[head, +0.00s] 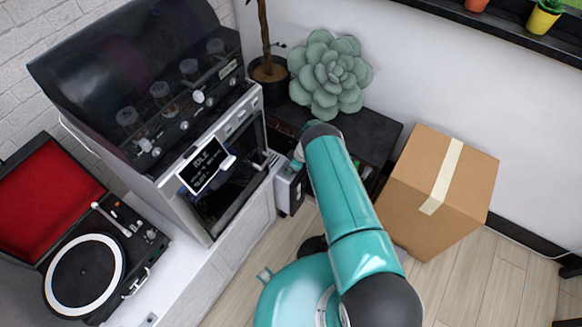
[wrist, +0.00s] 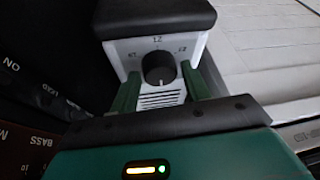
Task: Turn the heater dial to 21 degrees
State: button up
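The heater is a small box with a white front and a dark top, seen close up in the wrist view (wrist: 121,57). Its round black dial (wrist: 159,64) sits in the middle of the front, with a pale pointer mark at its lower edge. Printed numbers surround the dial; they are small and hard to read. My gripper (wrist: 160,76) is open, with one green finger on each side of the dial and gaps between. In the head view the heater (head: 291,188) shows beside the white cabinet, and my teal arm hides its dial and my gripper.
A printer-like machine with an IDLE screen (head: 206,164) stands left of the heater. A record player (head: 85,270) is further left. A cardboard box (head: 460,190) stands on the right. A dark low shelf (head: 378,140) carries a succulent (head: 328,75). Wooden floor is clear at lower right.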

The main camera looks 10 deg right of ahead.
jog(key=c, duration=0.6)
jog(key=shift+c, duration=0.2)
jog(key=shift+m, duration=0.4)
jog(key=m+t+h, duration=0.1)
jog(key=m, duration=0.2)
jog(key=shift+s+m, duration=0.1)
jog(key=shift+m, duration=0.3)
jog(key=m+t+h, duration=0.1)
jog(key=m, duration=0.2)
jog(key=shift+a, duration=0.15)
jog(key=m, duration=0.1)
jog(key=m+h, duration=0.1)
jog(key=m, duration=0.1)
jog(key=m+h, duration=0.1)
jog(key=shift+s+a+m+t, duration=0.1)
jog(key=shift+a+m+t, duration=0.2)
jog(key=shift+m, duration=0.1)
jog(key=shift+s+d+m+h, duration=0.1)
jog(key=shift+m+h, duration=0.5)
jog(key=shift+m, duration=0.9)
